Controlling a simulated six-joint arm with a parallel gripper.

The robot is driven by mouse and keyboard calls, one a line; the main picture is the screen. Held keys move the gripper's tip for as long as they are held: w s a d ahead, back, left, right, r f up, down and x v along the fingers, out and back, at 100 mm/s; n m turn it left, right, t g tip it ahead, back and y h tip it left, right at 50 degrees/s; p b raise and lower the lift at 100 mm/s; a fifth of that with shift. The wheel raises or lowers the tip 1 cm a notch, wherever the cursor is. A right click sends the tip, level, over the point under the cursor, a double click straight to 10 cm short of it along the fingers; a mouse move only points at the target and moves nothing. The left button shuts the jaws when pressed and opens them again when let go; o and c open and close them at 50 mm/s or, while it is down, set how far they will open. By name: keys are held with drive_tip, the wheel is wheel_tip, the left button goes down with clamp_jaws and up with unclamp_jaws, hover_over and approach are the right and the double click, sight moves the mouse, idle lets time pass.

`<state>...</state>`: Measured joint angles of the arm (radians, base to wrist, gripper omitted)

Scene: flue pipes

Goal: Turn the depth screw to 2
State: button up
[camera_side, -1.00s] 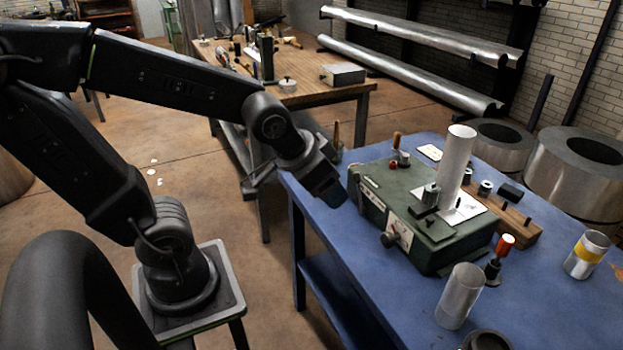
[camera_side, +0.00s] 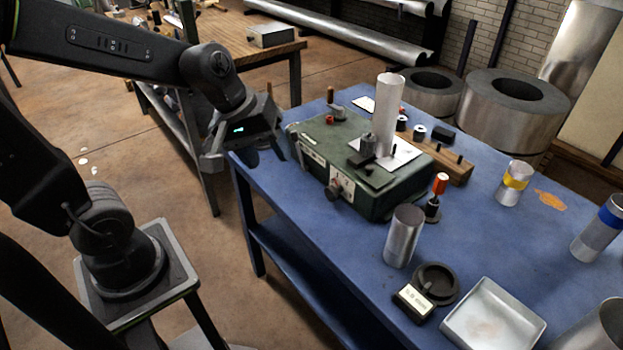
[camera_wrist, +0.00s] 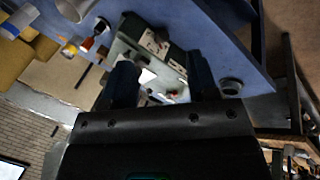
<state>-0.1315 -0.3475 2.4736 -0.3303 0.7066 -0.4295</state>
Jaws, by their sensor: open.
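The green machine box (camera_side: 362,165) stands on the blue table, with a white tube (camera_side: 388,115) upright on its top. A dark knob (camera_side: 333,194) sticks out of its front beside a white marked plate (camera_side: 343,180). A small grey cylinder (camera_side: 367,146) stands on top near the tube. I cannot tell for sure which is the depth screw, and no number is readable. My gripper (camera_side: 264,152) is open and empty, left of the machine and apart from it. The machine also shows between my fingers in the wrist view (camera_wrist: 150,48), partly hidden by them.
A metal cylinder (camera_side: 403,236), a red-topped tool (camera_side: 438,196), a round black dish (camera_side: 436,283) and a pale tray (camera_side: 494,318) stand in front and right of the machine. A wooden block (camera_side: 448,164) is behind it. The blue table (camera_side: 480,235) has free room at right.

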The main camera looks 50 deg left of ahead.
drive_tip(key=w+a+f+n+h, duration=0.35)
drive_tip(key=w+f+n, duration=0.3)
drive_tip(key=n, duration=0.85)
drive_tip(key=n+t+h, duration=0.1)
drive_tip(key=n+t, duration=0.1)
drive_tip(key=n, duration=1.4)
approach(327, 191)
drive_tip(key=x, duration=1)
drive_tip(key=shift+w+d+f, duration=0.15)
drive_tip(key=shift+d+f, duration=0.05)
drive_tip(key=shift+d, duration=0.05)
